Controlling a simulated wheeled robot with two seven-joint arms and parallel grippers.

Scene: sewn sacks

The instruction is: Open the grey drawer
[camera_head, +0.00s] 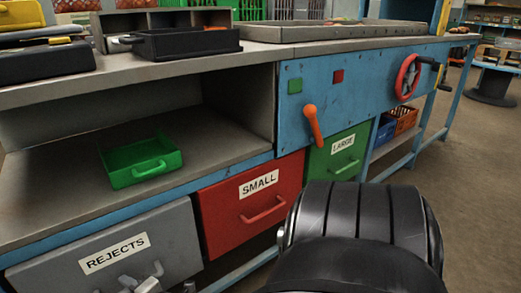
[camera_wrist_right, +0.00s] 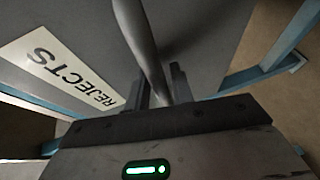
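The grey drawer (camera_head: 165,235) with the REJECTS label is at the lower left of the head view, in the bottom of the blue workbench. It looks closed, its front about in line with the red drawer beside it. My right gripper (camera_head: 142,280) is at its front, just below the label. In the right wrist view, the fingers (camera_wrist_right: 162,88) lie on either side of the drawer's bar handle (camera_wrist_right: 143,38), close against it, and look shut on it. The grey drawer front (camera_wrist_right: 85,25) fills the left behind. My left gripper is not in view.
A red SMALL drawer (camera_head: 225,215) and a green LARGE drawer (camera_head: 325,165) are to the right. An open green bin (camera_head: 125,178) stands on the shelf above. An orange lever (camera_head: 313,125) and a red handwheel (camera_head: 405,77) are on the blue panel. Floor is open at right.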

